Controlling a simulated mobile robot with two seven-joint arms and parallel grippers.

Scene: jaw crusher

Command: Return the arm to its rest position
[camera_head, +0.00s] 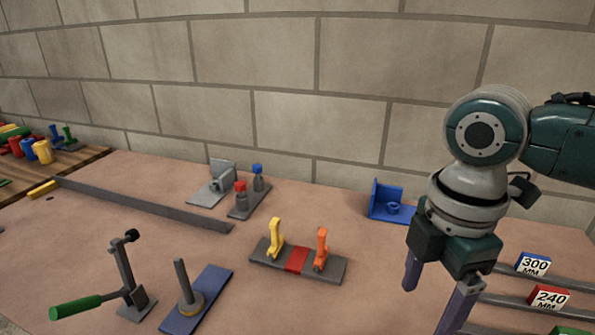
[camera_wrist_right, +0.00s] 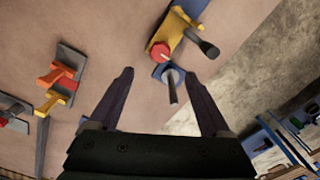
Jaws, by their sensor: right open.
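My right arm comes in from the right in the head view, with its wrist pointing down. My right gripper (camera_head: 436,293) is open, its two dark fingers spread above the right part of the brown bench (camera_head: 372,275). No object shows between the fingers. In the right wrist view, the open fingers of my right gripper (camera_wrist_right: 158,78) stand apart, with a blue piece with a dark rod (camera_wrist_right: 170,82) seen beyond and between the tips. I cannot tell its distance from them. My left gripper is not in view.
A grey plate with yellow and orange levers (camera_head: 297,262) lies left of the gripper. A blue bracket (camera_head: 390,203) stands behind it. Rods with 300 MM (camera_head: 533,264) and 240 MM labels lie right. A green-handled lever (camera_head: 75,307) is at front left. A block wall (camera_head: 255,60) closes the back.

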